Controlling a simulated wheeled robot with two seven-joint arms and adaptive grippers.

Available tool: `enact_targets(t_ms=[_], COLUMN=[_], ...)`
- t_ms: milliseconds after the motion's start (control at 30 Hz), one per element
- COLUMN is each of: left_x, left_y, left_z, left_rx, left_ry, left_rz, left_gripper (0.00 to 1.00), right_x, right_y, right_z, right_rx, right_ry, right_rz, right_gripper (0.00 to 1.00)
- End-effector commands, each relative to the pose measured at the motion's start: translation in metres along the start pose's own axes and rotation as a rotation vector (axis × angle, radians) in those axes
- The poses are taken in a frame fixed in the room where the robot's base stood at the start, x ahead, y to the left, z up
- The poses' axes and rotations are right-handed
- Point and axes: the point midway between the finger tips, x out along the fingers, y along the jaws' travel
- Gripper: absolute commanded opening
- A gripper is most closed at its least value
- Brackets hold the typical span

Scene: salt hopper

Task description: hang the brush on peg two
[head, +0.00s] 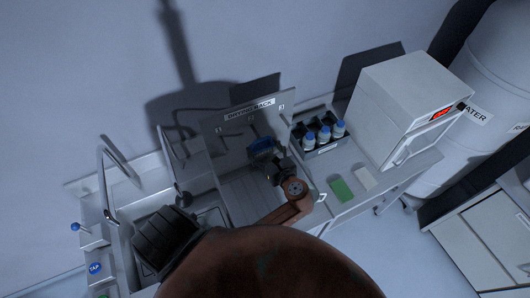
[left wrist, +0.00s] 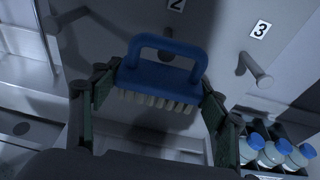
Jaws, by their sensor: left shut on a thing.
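The blue brush (head: 262,146) with pale bristles is in my left gripper (head: 273,165), in front of the drying rack (head: 234,150). In the left wrist view the brush (left wrist: 160,76) has its loop handle up and its bristles down. The fingers of my left gripper (left wrist: 158,92) are shut on its two ends. The number 2 label (left wrist: 175,4) is above the handle. My right gripper is not in view.
A dark holder with several blue-capped bottles (head: 324,134) stands right of the rack. A white box with a red display (head: 400,95) is further right. A green block (head: 340,190) and a pale block (head: 364,179) lie on the counter. A sink with a tap (head: 104,180) is left.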

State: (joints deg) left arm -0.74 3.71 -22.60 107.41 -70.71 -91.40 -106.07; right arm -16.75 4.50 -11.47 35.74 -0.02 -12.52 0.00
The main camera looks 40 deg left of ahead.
Motion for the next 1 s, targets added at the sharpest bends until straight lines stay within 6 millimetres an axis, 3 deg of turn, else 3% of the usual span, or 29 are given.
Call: enact_targets(t_ms=[267, 633, 1000], left_x=[0.016, 0.036, 0.049], left_y=[-0.001, -0.001, 0.0], left_z=[0.003, 0.008, 0.009], left_rx=[-0.001, -0.001, 0.001], left_ry=[-0.001, -0.002, 0.0], left_rz=[0.0, 0.0, 0.001], left_gripper=[0.18, 0.18, 0.18], right_x=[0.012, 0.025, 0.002], right_y=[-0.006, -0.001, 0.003], right_z=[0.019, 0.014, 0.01], right_rx=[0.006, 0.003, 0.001], right_ry=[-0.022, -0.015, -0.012], right_rz=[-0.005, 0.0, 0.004], right_gripper=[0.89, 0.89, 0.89])
